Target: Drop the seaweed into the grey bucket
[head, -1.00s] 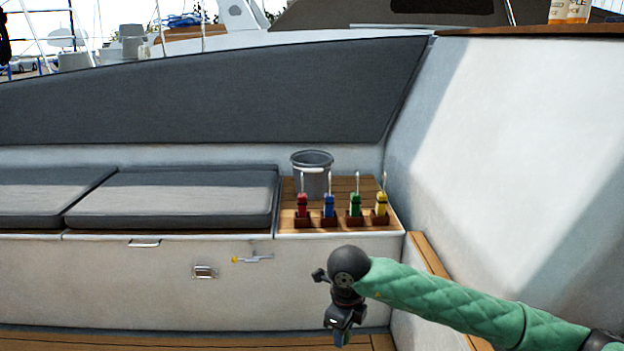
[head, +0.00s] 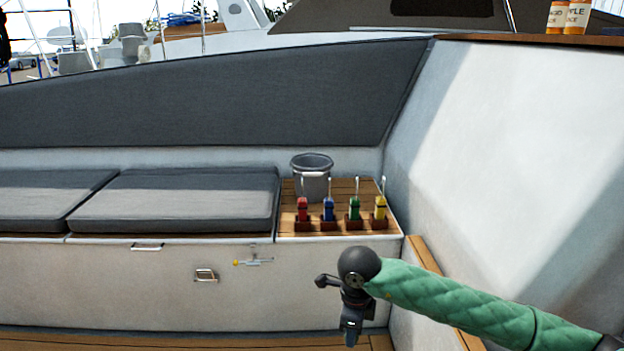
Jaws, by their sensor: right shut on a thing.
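The grey bucket (head: 312,186) stands upright on the slatted wooden top at the right end of the bench, behind a row of coloured handles. My right gripper (head: 351,335) hangs low in front of the bench's white face, below and nearer than the bucket, pointing down. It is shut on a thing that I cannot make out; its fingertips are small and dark. I see no seaweed that I can identify. My left gripper is not in view.
Red (head: 303,208), blue (head: 328,208), green (head: 354,208) and yellow (head: 380,207) handled items stand along the wooden top's front edge (head: 340,234). Grey cushions (head: 175,200) lie to the left. A white wall (head: 500,150) rises on the right. Bottles (head: 575,17) stand on the upper right ledge.

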